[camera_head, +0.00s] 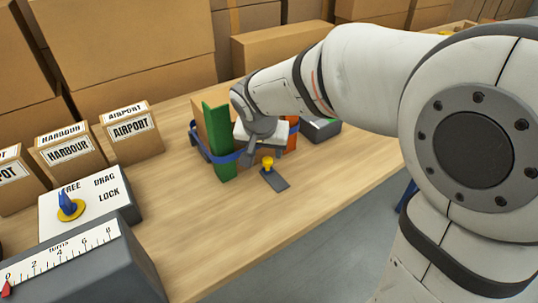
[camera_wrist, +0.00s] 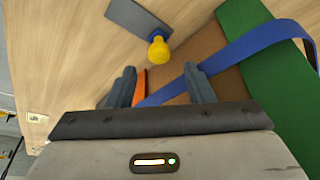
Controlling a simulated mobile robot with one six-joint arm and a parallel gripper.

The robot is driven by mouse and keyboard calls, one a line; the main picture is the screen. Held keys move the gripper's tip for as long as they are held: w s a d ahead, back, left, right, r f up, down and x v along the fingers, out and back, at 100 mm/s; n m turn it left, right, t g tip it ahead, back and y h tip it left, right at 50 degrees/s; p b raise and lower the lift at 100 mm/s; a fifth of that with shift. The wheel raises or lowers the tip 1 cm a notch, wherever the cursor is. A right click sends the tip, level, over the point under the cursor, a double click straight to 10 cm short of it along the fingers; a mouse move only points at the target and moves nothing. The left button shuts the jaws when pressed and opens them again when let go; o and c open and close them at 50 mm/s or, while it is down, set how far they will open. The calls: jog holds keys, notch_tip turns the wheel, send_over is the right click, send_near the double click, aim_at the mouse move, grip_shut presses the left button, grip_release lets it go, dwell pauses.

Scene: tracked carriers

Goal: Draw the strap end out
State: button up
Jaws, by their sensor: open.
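A brown carton (camera_wrist: 200,60) stands on the table, mostly hidden behind my gripper in the head view. A green corner board (camera_head: 218,145) stands upright against it, and an orange piece (camera_head: 293,130) shows at its right. A blue strap (camera_wrist: 262,40) runs across the green board and carton. Its end is not clearly visible. A yellow knob (camera_head: 267,162) with a blue collar stands on a small grey plate (camera_head: 277,182) in front of the carton; the knob also shows in the wrist view (camera_wrist: 158,50). My gripper (camera_wrist: 160,82) is open, fingers apart, close to the carton front and strap.
A switch box (camera_head: 90,213) marked FREE, DRAG, LOCK has its blue pointer towards FREE. A turns gauge (camera_head: 60,257) has a red pointer near 0. Labelled cartons (camera_head: 131,135) stand at left. A dark box (camera_head: 320,129) sits right of the carton. The front table middle is clear.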

aim_at(267, 159)
jog(key=shift+x, duration=2.25)
jog(key=shift+c, duration=0.3)
grip_shut()
